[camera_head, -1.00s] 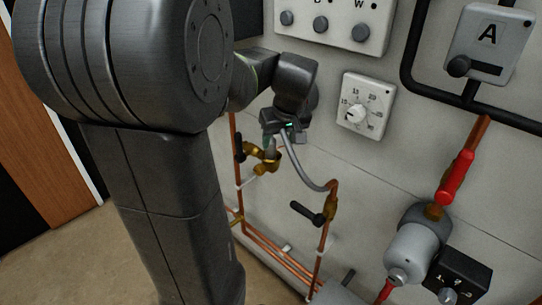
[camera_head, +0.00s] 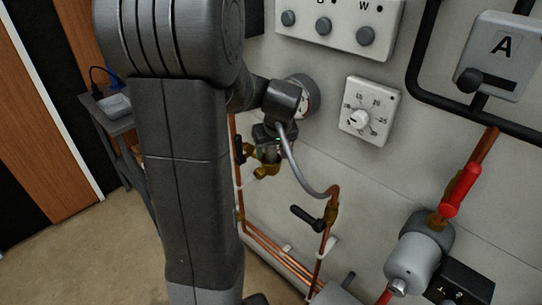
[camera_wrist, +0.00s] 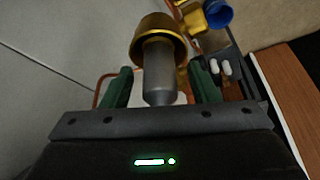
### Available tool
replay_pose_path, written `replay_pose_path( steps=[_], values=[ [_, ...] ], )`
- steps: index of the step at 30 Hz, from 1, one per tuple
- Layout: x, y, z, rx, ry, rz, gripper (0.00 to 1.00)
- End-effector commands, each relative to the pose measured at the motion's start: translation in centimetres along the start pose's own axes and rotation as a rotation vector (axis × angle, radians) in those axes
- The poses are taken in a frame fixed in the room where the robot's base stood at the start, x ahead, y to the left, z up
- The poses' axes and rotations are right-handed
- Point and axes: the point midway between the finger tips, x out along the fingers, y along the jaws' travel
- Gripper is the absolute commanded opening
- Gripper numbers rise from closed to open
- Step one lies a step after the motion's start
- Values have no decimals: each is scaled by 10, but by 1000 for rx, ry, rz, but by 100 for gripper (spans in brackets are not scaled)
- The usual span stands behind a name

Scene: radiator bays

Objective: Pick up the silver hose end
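In the wrist view the silver hose end (camera_wrist: 158,75) is a grey cylinder below a brass collar (camera_wrist: 160,36). It stands between the two green fingers of my gripper (camera_wrist: 161,86), with a gap on each side, so the fingers are open around it. In the head view my gripper (camera_head: 268,138) is at the brass fitting (camera_head: 266,170) on the left copper pipe. The grey hose (camera_head: 297,165) curves from there down to the right pipe. The hose end itself is mostly hidden behind my gripper in that view.
A black-handled valve (camera_head: 307,217) sits on the right copper pipe. A round gauge (camera_head: 304,98) is close behind my wrist. A white dial (camera_head: 369,112) is on the wall panel, and a grey pump (camera_head: 414,262) is at right. A side table (camera_head: 112,118) stands at left.

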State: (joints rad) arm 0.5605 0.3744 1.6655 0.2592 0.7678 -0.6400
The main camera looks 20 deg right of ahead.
Motion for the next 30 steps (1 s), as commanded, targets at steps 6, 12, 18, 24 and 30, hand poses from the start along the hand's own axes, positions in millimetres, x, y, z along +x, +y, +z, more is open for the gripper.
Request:
replay_pose_path(
  steps=[6,12,18,24,30],
  values=[
    [0,0,0,0,0,0,12],
    [-1,0,0,0,1,1,3],
    [-10,0,-5,-1,4,2,3],
    [-46,0,-20,-1,7,3,3],
    [-79,0,-33,0,4,1,3]
  ],
)
